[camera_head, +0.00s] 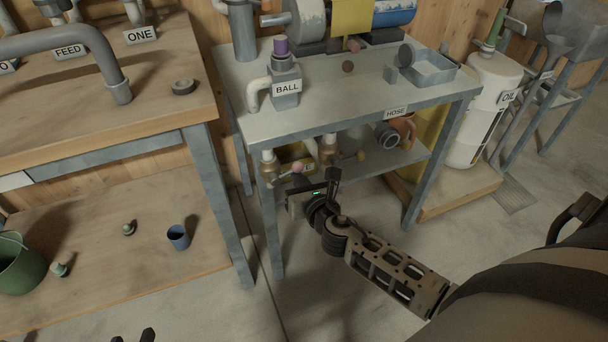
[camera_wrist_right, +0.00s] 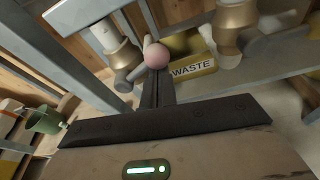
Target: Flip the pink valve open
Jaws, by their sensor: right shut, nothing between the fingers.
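The pink valve's round knob (camera_head: 297,167) shows under the grey bench, on a lever beside a brass and white pipe fitting (camera_head: 269,165). In the right wrist view the pink knob (camera_wrist_right: 156,55) appears right at the tips of my right gripper (camera_wrist_right: 157,75); I cannot tell whether they touch. The lever behind the knob is partly hidden. My right gripper (camera_head: 333,174) is shut and empty, just right of the knob in the head view. My left gripper (camera_head: 132,337) barely shows at the bottom edge, its two dark tips apart, away from the valve.
A yellow WASTE box (camera_wrist_right: 193,68) sits behind the knob. The bench leg (camera_head: 270,235) stands close on the left, and the bench top (camera_head: 330,112) hangs over the valve.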

